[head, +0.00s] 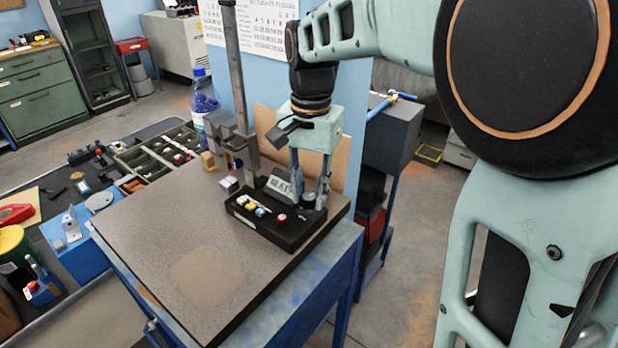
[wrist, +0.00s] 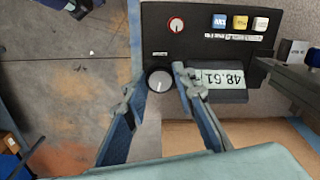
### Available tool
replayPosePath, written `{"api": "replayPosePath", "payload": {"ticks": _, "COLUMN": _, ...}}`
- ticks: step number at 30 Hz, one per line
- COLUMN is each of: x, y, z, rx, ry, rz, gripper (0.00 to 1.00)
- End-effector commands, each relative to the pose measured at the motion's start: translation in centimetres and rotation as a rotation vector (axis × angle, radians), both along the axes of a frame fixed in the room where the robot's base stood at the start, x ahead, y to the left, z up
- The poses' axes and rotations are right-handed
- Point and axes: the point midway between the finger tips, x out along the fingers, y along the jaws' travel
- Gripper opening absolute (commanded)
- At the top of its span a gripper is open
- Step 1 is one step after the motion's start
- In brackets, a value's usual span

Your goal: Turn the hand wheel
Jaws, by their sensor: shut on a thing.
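A round dark hand wheel with a pale face (wrist: 159,80) sits on top of a black control box (wrist: 205,48). In the head view the wheel (head: 308,199) is partly hidden by my fingers, near the right end of the box (head: 285,236). My gripper (head: 309,196) points down over it. In the wrist view my gripper (wrist: 154,80) has one finger on each side of the wheel, shut on it. A lit digital display (wrist: 222,79) stands beside the wheel; its digits are hard to read for sure.
A red knob (wrist: 176,24) and several small coloured buttons (wrist: 241,22) are on the box. A tall metal column (head: 241,90) rises behind it. The front of the bench top (head: 150,235) is clear. A water bottle (head: 203,100) stands behind.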

Motion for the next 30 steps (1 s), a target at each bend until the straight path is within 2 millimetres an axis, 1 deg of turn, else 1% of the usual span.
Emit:
{"api": "replayPosePath", "payload": {"ticks": 21, "x": 0.06, "y": 0.07, "z": 0.14, "rx": 0.001, "ry": -0.002, "rz": -0.675, "gripper": 0.01}}
{"api": "replayPosePath", "payload": {"ticks": 30, "x": 0.06, "y": 0.08, "z": 0.12, "rx": 0.0, "ry": -0.001, "rz": -0.899, "gripper": 0.01}}
